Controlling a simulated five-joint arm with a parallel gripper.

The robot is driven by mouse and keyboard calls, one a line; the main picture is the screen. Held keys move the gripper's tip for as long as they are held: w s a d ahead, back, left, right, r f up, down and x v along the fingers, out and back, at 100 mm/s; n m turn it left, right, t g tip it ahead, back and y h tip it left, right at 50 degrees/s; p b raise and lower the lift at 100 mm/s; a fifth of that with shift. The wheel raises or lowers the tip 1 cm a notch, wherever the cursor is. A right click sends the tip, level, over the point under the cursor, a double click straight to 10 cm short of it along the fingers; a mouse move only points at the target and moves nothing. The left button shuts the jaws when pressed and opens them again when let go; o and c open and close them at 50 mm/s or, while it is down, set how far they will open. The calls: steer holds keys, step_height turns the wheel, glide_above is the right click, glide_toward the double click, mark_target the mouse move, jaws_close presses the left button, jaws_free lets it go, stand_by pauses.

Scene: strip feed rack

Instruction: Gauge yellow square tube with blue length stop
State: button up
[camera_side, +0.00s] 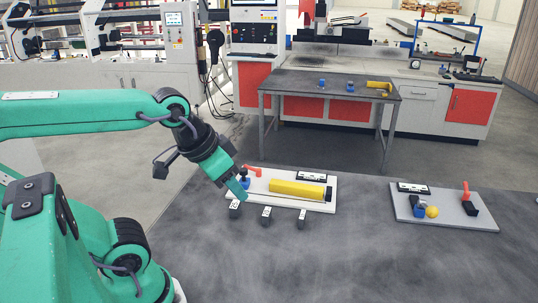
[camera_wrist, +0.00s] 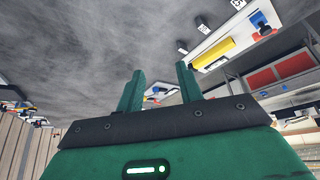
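A long yellow tube (camera_side: 297,189) lies on a white board (camera_side: 322,207) on the dark table. It also shows at the upper right of the wrist view (camera_wrist: 212,53). A small blue piece (camera_side: 244,182) stands at the left end of that board, close to my gripper in the side view; it shows clear of the fingers in the wrist view (camera_wrist: 259,19). Another blue piece (camera_side: 419,211) sits on a grey board at right; I cannot tell which is the length stop. My gripper (camera_side: 240,194) points down near the white board's left end. Its fingers (camera_wrist: 160,70) are apart and empty.
Several dark blocks with white labels, such as one (camera_side: 266,214), stand before the white board. A red lever (camera_side: 252,170) is at its back. The grey board (camera_side: 455,222) holds a yellow ball (camera_side: 432,211) and a red-handled clamp (camera_side: 467,200). The table's front middle is clear.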

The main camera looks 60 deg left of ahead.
steer(key=shift+o, duration=1.4)
steer(key=g, duration=0.6)
glide_above(243, 169)
step_height(243, 169, down, 11)
steer(key=shift+r, duration=0.1)
steer(key=shift+f, duration=3.9)
